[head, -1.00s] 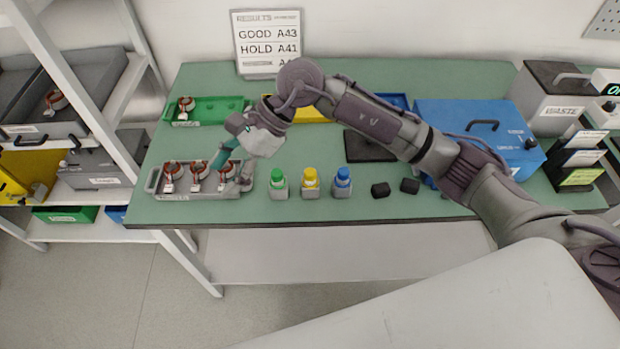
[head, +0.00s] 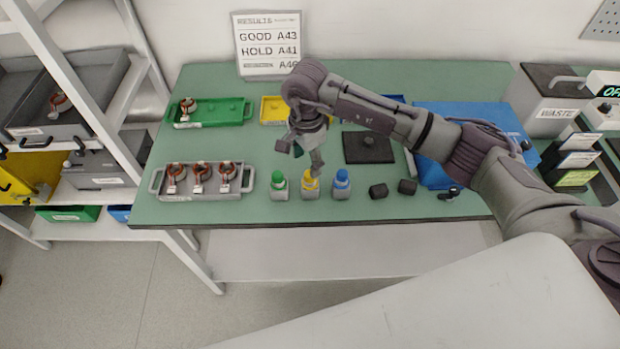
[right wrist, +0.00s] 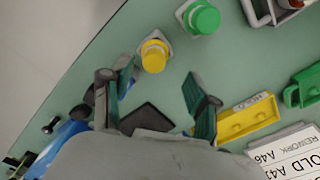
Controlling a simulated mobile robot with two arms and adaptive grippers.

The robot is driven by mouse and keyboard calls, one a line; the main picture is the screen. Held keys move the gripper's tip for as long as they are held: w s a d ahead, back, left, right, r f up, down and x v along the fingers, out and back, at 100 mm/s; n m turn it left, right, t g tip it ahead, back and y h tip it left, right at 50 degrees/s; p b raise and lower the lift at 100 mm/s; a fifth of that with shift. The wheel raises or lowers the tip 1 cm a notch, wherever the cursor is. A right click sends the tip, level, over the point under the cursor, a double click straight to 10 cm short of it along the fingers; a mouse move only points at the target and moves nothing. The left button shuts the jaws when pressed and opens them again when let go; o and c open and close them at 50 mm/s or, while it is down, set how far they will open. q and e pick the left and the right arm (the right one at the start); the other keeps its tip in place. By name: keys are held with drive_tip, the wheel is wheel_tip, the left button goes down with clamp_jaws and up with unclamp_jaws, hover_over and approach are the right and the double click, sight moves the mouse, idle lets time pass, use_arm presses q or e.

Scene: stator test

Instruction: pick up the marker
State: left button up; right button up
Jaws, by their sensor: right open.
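Three capped, marker-like items stand upright in small grey holders near the table's front edge: a green one (head: 279,183), a yellow one (head: 310,186) and a blue one (head: 342,181). My right gripper (head: 303,158) is open and empty over the table, just behind and above the yellow and green ones. In the right wrist view, the yellow cap (right wrist: 154,55) lies just beyond the gap between the spread fingers (right wrist: 160,77), and the green cap (right wrist: 203,18) is farther off. The blue one is mostly hidden behind a finger there. My left gripper is not in view.
A grey tray (head: 202,194) with several copper-wound stators is at left. A green tray (head: 230,112) and a yellow tray (head: 270,112) lie behind. A black pad (head: 367,148), two small black blocks (head: 378,190) and a blue box (head: 470,120) are at right.

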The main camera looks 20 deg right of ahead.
sight(310, 183)
drive_tip(key=shift+s+d+f+p, duration=0.1)
drive_tip(key=shift+s+f+p, duration=0.05)
drive_tip(key=shift+f+p, duration=0.25)
drive_tip(key=f, duration=0.1)
drive_tip(key=f+p, duration=0.1)
drive_tip(key=f, duration=0.1)
drive_tip(key=shift+s+d+f+p, duration=0.2)
drive_tip(key=shift+f+p, duration=0.1)
drive_tip(key=shift+f, duration=0.3)
drive_tip(key=shift+w, duration=0.1)
clamp_jaws()
